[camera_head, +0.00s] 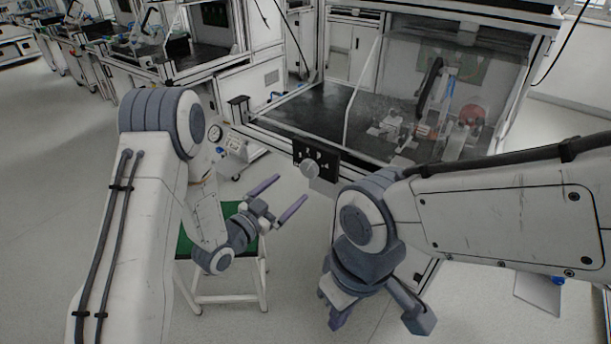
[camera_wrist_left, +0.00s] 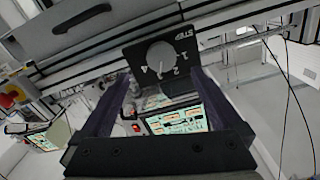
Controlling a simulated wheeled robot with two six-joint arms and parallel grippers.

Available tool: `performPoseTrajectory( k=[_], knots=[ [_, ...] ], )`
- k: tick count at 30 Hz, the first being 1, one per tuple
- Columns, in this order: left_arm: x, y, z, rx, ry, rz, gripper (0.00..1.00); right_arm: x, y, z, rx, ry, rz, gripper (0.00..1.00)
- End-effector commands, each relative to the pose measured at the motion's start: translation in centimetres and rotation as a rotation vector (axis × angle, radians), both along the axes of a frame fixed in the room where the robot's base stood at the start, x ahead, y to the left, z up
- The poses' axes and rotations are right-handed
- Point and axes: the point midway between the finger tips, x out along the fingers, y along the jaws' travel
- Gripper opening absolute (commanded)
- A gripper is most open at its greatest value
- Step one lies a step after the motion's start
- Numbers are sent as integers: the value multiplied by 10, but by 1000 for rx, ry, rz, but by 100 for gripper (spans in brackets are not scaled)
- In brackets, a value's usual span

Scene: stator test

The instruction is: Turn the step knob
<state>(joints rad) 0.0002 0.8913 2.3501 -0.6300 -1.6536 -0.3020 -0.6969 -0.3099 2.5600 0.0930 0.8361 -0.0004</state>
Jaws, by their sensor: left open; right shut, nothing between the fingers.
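The step knob (camera_head: 309,168) is a round light-grey dial on a black plate (camera_head: 326,158) at the front edge of the test bench. In the left wrist view the knob (camera_wrist_left: 161,57) is near the top middle, and the plate carries the word STEP and numbers around the dial. My left gripper (camera_head: 292,187) is open and empty, its two fingers pointing toward the knob from the lower left, apart from it in the head view. In the left wrist view the fingers (camera_wrist_left: 160,73) lie either side below the knob. My right gripper (camera_head: 374,308) is shut and empty, hanging low right of the knob.
The bench top (camera_head: 305,118) is dark, with a clear guard and a fixture behind it. A green-topped stool (camera_head: 188,246) stands below my left gripper. In the left wrist view a red button (camera_wrist_left: 9,98) is at the left. Floor at left is open.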

Motion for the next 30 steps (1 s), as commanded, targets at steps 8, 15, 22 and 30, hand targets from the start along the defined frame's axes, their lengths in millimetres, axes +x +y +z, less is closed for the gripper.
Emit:
performPoseTrajectory(
  k=[8,15,22,30],
  knots=[
    [42,-30,1,2,-1,0,99,0,0,7,0,0,0,0],
    [67,-50,0,2,0,-1,99,0,0,9,0,0,0,0],
    [73,-54,0,0,2,0,99,0,0,9,0,0,0,0],
    [72,-54,0,0,2,0,53,0,0,9,0,0,0,0]
  ],
)
